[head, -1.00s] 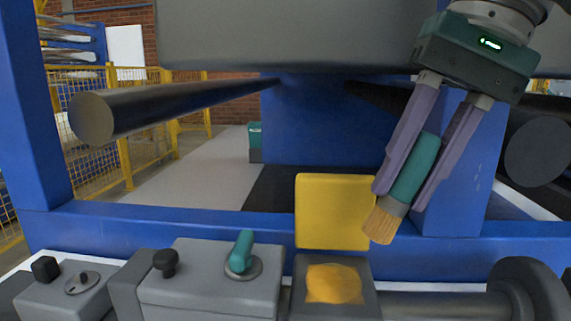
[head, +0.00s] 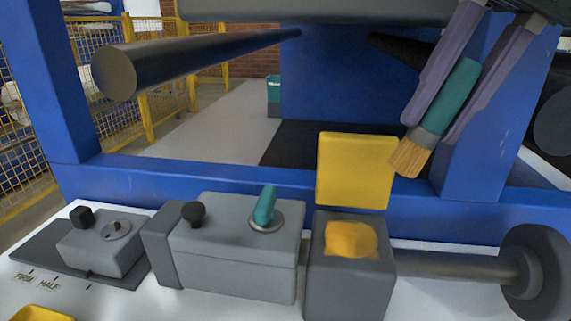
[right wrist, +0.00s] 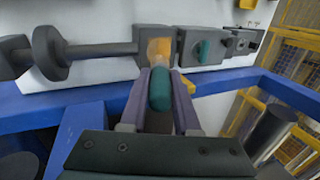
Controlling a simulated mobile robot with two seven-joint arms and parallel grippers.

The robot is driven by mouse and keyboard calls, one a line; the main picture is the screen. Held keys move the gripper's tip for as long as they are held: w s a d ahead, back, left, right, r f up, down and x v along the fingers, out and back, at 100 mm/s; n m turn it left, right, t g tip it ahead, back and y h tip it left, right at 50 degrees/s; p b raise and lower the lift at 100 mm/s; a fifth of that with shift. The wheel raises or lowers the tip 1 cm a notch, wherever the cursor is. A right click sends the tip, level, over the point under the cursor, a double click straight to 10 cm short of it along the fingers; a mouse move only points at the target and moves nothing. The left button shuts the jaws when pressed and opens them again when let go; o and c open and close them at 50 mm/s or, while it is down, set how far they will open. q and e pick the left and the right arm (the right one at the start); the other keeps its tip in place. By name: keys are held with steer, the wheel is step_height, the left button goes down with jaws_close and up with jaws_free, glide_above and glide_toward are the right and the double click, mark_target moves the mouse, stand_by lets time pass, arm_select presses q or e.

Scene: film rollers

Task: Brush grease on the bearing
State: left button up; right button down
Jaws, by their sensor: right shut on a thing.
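My right gripper (head: 430,128) is shut on a brush with a teal handle (head: 450,98), its tan bristles (head: 408,158) pointing down-left. In the head view the bristles are above and right of a grey bearing block (head: 345,285), apart from it. A yellow, lumpy patch (head: 350,240), which looks like grease, sits on the block's top. A yellow square plate (head: 356,170) stands upright behind it. In the right wrist view the brush handle (right wrist: 160,90) is between the purple fingers, in line with the block (right wrist: 150,65). My left gripper is not in view.
A grey shaft (head: 450,266) runs right from the block to a round flange (head: 535,272). Left of it are a grey box with a teal lever (head: 265,207) and a smaller knobbed box (head: 95,245). A blue frame beam (head: 220,188) lies behind.

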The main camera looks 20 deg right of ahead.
stand_by(0.6)
steer(key=shift+w+d+f+b, duration=0.1)
steer(key=shift+w+f+b, duration=0.25)
steer(key=shift+f, duration=0.15)
steer(key=shift+w+d+f+b, duration=0.1)
steer(key=shift+w+f+b, duration=0.15)
steer(key=shift+f+b, duration=0.15)
